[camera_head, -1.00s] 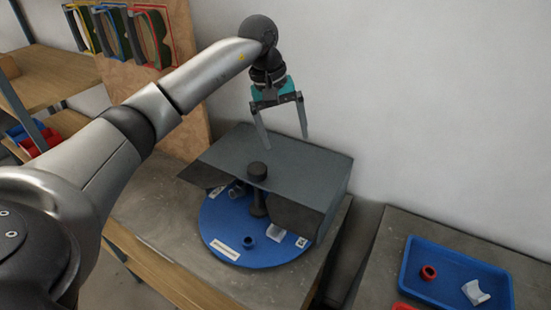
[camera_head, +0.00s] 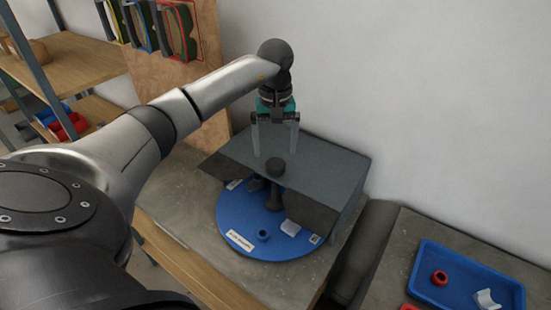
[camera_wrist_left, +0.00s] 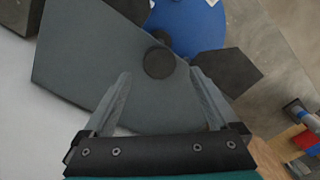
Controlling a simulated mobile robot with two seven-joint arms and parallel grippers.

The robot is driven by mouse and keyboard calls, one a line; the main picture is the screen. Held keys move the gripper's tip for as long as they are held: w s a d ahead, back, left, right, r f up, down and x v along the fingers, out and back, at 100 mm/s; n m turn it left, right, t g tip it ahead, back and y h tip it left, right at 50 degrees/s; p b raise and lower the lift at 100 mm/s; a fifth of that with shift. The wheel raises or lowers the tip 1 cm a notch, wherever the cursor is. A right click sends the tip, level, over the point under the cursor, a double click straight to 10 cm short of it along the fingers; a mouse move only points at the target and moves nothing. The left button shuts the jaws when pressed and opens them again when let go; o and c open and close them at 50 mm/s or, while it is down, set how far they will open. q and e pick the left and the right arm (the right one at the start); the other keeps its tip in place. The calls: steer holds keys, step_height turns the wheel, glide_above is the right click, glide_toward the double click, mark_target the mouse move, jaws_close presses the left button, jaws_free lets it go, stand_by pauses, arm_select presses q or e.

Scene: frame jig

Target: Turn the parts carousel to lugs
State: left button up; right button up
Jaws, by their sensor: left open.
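The parts carousel is a round blue turntable (camera_head: 240,222) on the bench, partly under a grey hood (camera_head: 320,170). A dark knob (camera_head: 275,167) tops its central post (camera_head: 274,197). A white label, a small blue ring (camera_head: 263,236) and a white piece (camera_head: 290,228) sit on its open front part. The label text is too small to read. My left gripper (camera_head: 275,155) is open and empty, pointing down above the hood near the knob. In the left wrist view the knob (camera_wrist_left: 159,62) lies ahead, between and beyond the fingertips (camera_wrist_left: 160,75). My right gripper is out of view.
A blue tray (camera_head: 450,297) with a red ring (camera_head: 439,278) and a white piece (camera_head: 486,300) stands on a second bench at right. Shelves (camera_head: 80,70) with bins and a board of coloured frames (camera_head: 180,30) are at left. The wall is close behind the hood.

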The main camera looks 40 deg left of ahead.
mark_target(275, 163)
arm_select(q)
step_height(275, 163, down, 5)
steer(key=shift+f, duration=0.1)
stand_by(0.3)
jaws_close()
stand_by(0.6)
